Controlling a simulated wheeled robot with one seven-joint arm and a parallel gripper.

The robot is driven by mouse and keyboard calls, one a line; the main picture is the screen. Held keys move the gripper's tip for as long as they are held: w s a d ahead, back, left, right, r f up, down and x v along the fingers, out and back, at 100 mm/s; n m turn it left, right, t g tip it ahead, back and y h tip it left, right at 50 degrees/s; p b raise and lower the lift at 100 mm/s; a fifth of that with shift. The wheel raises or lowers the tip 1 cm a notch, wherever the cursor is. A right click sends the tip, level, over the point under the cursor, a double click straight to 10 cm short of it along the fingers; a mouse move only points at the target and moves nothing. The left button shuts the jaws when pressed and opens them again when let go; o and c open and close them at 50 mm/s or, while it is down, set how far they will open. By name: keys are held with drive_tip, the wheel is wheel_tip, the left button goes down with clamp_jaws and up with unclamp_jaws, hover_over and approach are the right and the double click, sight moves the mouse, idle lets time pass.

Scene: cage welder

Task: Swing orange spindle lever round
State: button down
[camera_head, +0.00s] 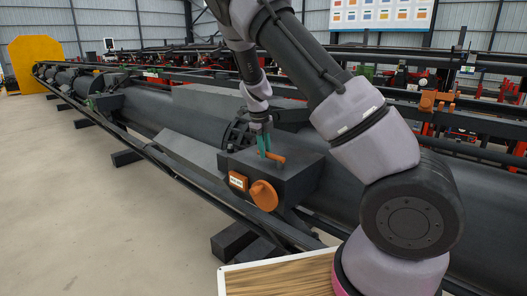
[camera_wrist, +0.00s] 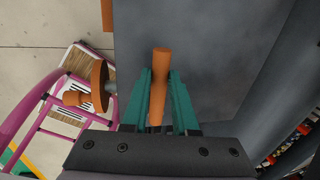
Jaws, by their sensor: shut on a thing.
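The orange spindle lever (camera_head: 276,158) lies across the top of a dark grey block-shaped housing (camera_head: 290,178). In the wrist view the lever (camera_wrist: 162,62) runs up from between the two green fingers, its far end sticking out past their tips. My gripper (camera_head: 263,150) points down at the housing top and is shut on the lever; it also shows in the wrist view (camera_wrist: 160,85).
An orange knob (camera_head: 264,195) and an orange-framed label (camera_head: 238,181) are on the housing's front face. The wrist view shows the knob (camera_wrist: 99,86) left of the fingers and a pink-railed frame (camera_wrist: 38,112) below. A wood-topped board (camera_head: 280,277) is at the bottom.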

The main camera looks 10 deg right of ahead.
drive_tip(key=shift+d, duration=0.1)
idle(0.5)
drive_tip(key=c, duration=0.7)
unclamp_jaws()
drive_tip(key=shift+w, duration=0.1)
drive_tip(key=r, duration=0.3)
drive_tip(key=s+a+r, duration=0.1)
drive_tip(key=r, duration=0.6)
drive_tip(key=shift+s+a+r, duration=0.15)
drive_tip(key=shift+a+r, duration=0.15)
drive_tip(key=shift+a, duration=0.05)
